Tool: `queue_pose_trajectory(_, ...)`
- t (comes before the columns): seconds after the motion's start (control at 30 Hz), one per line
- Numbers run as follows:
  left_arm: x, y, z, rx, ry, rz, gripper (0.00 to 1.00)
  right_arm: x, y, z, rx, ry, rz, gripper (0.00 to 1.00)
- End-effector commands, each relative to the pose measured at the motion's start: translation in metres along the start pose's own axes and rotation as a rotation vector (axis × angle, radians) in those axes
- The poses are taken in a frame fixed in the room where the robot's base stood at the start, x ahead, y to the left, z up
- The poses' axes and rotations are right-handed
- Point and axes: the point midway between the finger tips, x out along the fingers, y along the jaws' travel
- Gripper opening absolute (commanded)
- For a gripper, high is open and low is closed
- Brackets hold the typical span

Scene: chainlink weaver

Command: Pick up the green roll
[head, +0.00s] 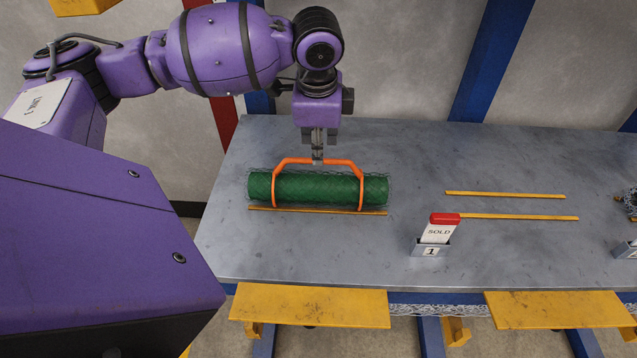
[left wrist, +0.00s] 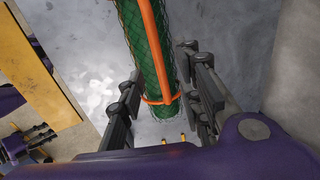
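The green roll (head: 318,188), wrapped in wire mesh with an orange carrying handle (head: 270,180), lies on the grey table along its yellow strip. My left gripper (head: 317,158) points down at the middle of the handle's top bar. In the left wrist view, its two dark fingers (left wrist: 160,75) stand apart, with the orange bar (left wrist: 155,45) between them and the green roll (left wrist: 138,30) below. The fingers overlap in the head view. My right gripper is outside the head view; what seems to be its dark fingers (left wrist: 42,134) shows small in the left wrist view.
The grey table (head: 520,250) has bare yellow strips (head: 510,216) on the right. A red-topped SOLD sign (head: 438,232) stands in a holder marked 1, right of the roll. Yellow boards (head: 310,305) line the front edge. Blue posts and a wall stand behind.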

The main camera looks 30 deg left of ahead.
Motion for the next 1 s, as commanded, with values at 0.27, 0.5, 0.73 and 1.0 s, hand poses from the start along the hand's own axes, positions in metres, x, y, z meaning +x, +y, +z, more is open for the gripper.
queue_pose_trajectory(0.27,0.030,0.002,0.000,-0.001,-0.001,0.002,0.33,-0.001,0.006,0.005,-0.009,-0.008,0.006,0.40)
queue_pose_trajectory(0.5,0.057,0.001,0.000,0.000,0.001,-0.002,0.33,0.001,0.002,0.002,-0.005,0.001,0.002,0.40)
queue_pose_trajectory(0.73,0.056,0.001,0.000,0.000,0.001,-0.003,0.25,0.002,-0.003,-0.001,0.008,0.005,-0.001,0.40)
queue_pose_trajectory(1.0,0.056,0.001,0.000,0.000,0.001,-0.003,0.00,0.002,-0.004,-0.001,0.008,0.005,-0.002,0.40)
